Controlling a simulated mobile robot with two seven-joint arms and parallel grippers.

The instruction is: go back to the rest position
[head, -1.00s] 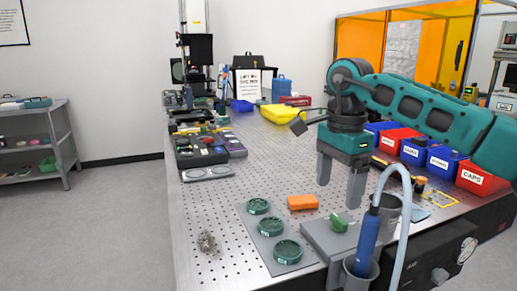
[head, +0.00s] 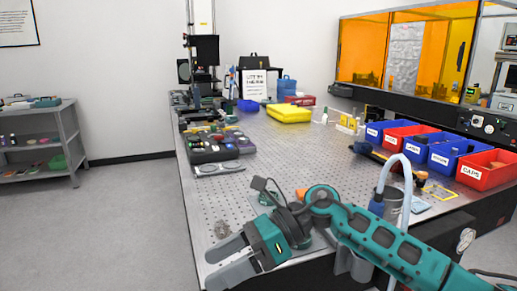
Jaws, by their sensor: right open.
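My right arm comes in from the lower right and folds low across the near end of the table. My right gripper (head: 226,262) points to the lower left. Its two grey fingers are spread apart with nothing between them, close to the table's near left corner. The perforated metal table (head: 290,150) runs away from me. The arm hides most of the grey plate with green round pieces and part of the orange block (head: 301,193). My left gripper is not in view.
Blue and red bins (head: 486,177) line the right side. The table's middle is clear.

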